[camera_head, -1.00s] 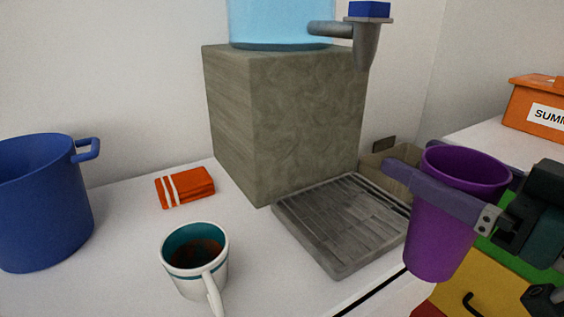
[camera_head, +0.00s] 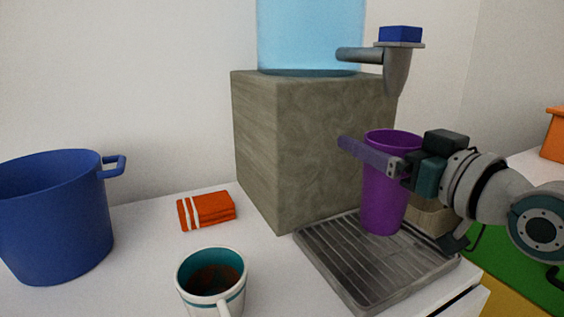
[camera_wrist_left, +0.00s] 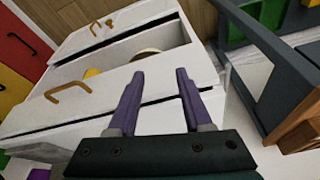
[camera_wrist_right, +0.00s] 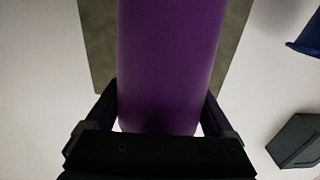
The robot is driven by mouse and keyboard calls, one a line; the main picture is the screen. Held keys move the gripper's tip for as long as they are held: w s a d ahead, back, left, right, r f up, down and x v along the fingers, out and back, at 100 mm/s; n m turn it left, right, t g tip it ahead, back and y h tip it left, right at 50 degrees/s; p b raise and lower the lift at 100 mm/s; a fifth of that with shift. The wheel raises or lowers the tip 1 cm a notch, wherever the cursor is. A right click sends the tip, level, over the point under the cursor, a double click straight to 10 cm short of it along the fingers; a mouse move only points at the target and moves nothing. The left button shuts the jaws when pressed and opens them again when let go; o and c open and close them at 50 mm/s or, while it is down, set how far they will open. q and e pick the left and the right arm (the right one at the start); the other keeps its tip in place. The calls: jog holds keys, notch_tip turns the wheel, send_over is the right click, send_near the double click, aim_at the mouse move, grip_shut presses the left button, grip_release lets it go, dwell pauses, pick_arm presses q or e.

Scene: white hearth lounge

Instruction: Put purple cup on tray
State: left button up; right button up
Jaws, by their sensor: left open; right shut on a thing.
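The purple cup (camera_head: 384,200) is upright in my right gripper (camera_head: 372,148), with a finger along its near side. In the right wrist view the cup (camera_wrist_right: 170,65) fills the space between the fingers. The grey ribbed tray (camera_head: 345,272) lies on the white counter at the foot of the stone block. The cup's base shows over the tray's back part; I cannot tell whether it touches. My left gripper (camera_wrist_left: 160,78) is open and empty in the left wrist view, over a white drawer unit; it is outside the head view.
A stone block (camera_head: 300,150) carries a light blue tank (camera_head: 310,35), whose grey tap (camera_head: 397,70) hangs above the cup. A beige bin (camera_head: 432,217) is behind the cup.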

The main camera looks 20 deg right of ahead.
jog(key=shift+w+f+b, duration=0.3)
jog(key=shift+f+b, duration=0.15)
jog(key=shift+f, duration=0.4)
jog(key=shift+w+f+b, duration=0.25)
jog(key=shift+f+b, duration=0.15)
jog(key=shift+f, duration=0.45)
jog(key=shift+f, duration=0.2)
jog(key=o, duration=1.5)
